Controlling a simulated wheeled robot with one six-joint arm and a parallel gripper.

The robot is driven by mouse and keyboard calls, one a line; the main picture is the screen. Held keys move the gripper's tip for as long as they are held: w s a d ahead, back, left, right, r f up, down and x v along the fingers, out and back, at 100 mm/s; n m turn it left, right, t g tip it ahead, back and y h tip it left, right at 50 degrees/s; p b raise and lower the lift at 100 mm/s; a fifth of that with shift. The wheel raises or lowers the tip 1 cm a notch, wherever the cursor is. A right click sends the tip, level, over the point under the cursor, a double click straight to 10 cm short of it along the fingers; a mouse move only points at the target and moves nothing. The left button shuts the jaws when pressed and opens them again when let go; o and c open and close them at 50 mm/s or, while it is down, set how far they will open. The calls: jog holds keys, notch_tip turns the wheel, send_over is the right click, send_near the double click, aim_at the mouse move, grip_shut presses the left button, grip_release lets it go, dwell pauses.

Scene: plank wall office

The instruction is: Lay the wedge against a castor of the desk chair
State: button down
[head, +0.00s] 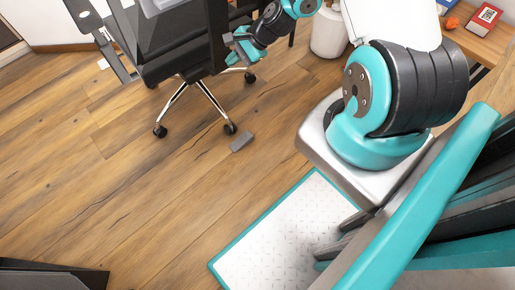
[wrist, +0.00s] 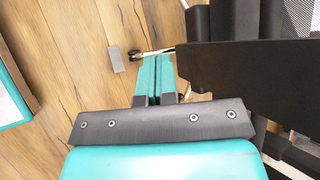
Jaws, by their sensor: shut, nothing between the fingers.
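The wedge (head: 241,142) is a small grey block lying on the wooden floor, close beside the nearest castor (head: 231,128) of the desk chair (head: 178,62). In the wrist view the wedge (wrist: 116,59) lies just left of a dark castor (wrist: 135,54). A narrow gap seems to show between them, but I cannot tell for sure whether they touch. My gripper (head: 232,55) is at the chair's right side, above the floor and apart from the wedge. In the wrist view my gripper (wrist: 156,62) has its teal fingers together, with nothing between them.
The chair's dark seat and armrest are close to my gripper on the right of the wrist view. A white bin (head: 328,36) and a wooden desk (head: 480,42) with a red box (head: 485,17) stand behind. The floor left of the wedge is clear.

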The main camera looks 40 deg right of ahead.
jog(key=s+d+f+m+t+b, duration=0.1)
jog(key=d+f+m+b, duration=0.1)
jog(key=f, duration=0.4)
jog(key=s+d+f+m+b, duration=0.1)
jog(key=d+f+m, duration=0.1)
jog(key=f, duration=0.5)
jog(key=m+t+h+b, duration=0.2)
jog(key=m+b, duration=0.4)
send_over(253, 138)
jog(key=s+d, duration=0.2)
jog(key=s, duration=0.4)
notch_tip(253, 138, down, 15)
jog(key=s+f+m+h+b, duration=0.2)
jog(key=s+f+m, duration=0.2)
jog(key=f, duration=0.3)
jog(key=s+f+m+h+b, duration=0.1)
jog(key=s+f+m+b, duration=0.25)
jog(key=f, duration=0.45)
jog(key=b+x, duration=0.5)
jog(key=x, duration=0.4)
jog(key=shift+w+d+f, duration=0.1)
jog(key=shift+w+d, duration=0.05)
jog(key=shift+w, duration=0.1)
jog(key=w+b, duration=0.2)
jog(key=w, duration=0.1)
jog(key=shift+w, duration=0.2)
jog(key=shift+w+a, duration=0.3)
jog(key=shift+w, duration=0.15)
